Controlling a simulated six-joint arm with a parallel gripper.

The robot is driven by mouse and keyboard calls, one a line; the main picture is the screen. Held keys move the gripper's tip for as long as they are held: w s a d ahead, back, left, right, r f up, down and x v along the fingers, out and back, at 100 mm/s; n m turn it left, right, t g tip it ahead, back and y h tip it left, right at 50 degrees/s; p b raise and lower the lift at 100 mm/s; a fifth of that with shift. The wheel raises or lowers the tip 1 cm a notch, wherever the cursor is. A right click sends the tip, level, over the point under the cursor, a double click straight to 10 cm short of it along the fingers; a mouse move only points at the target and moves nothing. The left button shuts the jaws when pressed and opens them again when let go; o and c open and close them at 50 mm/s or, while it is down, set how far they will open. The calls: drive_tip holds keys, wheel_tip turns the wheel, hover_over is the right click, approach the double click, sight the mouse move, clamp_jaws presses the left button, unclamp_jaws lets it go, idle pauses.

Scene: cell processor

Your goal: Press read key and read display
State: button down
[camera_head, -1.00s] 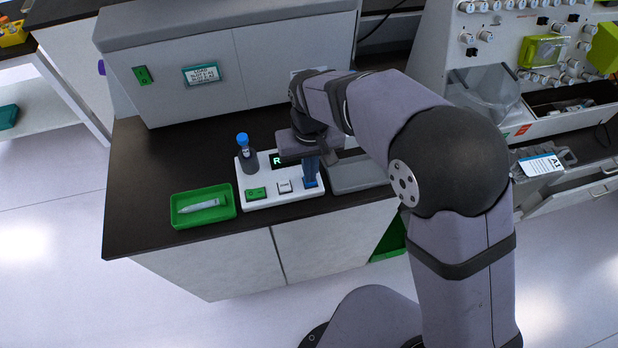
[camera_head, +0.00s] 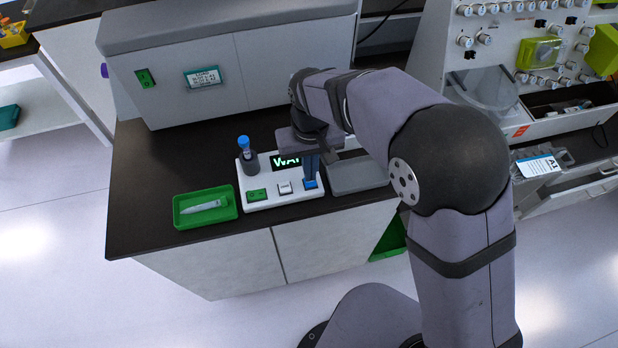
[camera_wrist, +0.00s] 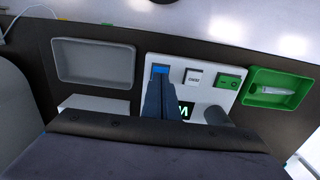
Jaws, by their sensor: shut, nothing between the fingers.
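The white cell processor device (camera_head: 262,204) sits on the dark bench. Its display (camera_head: 284,163) is lit with green letters starting "WA"; my gripper hides the rest. Along its front are a green key (camera_head: 257,195), a white key (camera_head: 285,188) and a blue key (camera_head: 310,184). In the wrist view the blue key (camera_wrist: 160,70) shows at the tips of my fingers, and the white key (camera_wrist: 194,78) and green key (camera_wrist: 229,82) lie to its right. My gripper (camera_head: 311,176) is shut and empty, pointing down at the blue key; I cannot tell whether it touches. A blue-capped tube (camera_head: 244,147) stands in the device's dark holder.
A green tray (camera_head: 183,217) with a pale tube-like item (camera_head: 204,206) lies left of the device. A grey tray (camera_head: 350,187) lies close on its right. A large grey cabinet (camera_head: 180,60) stands behind. The bench is clear at left.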

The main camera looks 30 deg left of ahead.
drive_tip(key=shift+r, duration=0.1)
wheel_tip(320, 180, up, 5)
drive_tip(key=p, duration=0.4)
idle(0.6)
drive_tip(key=shift+w+a+f+n, duration=0.2)
drive_tip(key=shift+a+f+n, duration=0.05)
drive_tip(key=shift+n, duration=0.15)
drive_tip(key=shift+n+h, duration=0.3)
drive_tip(key=shift+n, duration=0.1)
drive_tip(key=s+d+f, duration=0.2)
drive_tip(key=d, duration=0.1)
drive_tip(key=s+d+f, duration=0.1)
drive_tip(key=f, duration=0.1)
drive_tip(key=shift+d, duration=0.3)
drive_tip(key=s+d+m+g, duration=0.1)
drive_tip(key=s+d+m, duration=0.15)
drive_tip(key=d, duration=0.95)
drive_tip(key=s+d+m+g, duration=0.1)
drive_tip(key=s+d+m, duration=0.15)
drive_tip(key=d, duration=0.95)
drive_tip(key=w+d+r+m+t+b, duration=0.1)
drive_tip(key=w+d+r+m, duration=0.1)
drive_tip(key=d, duration=0.2)
drive_tip(key=w+d+r+m+t, duration=0.1)
drive_tip(key=w+d+m, duration=0.1)
drive_tip(key=d, duration=0.3)
drive_tip(key=shift+r+m+b, duration=0.35)
drive_tip(key=shift+m+b, duration=0.05)
drive_tip(key=shift+m, duration=0.4)
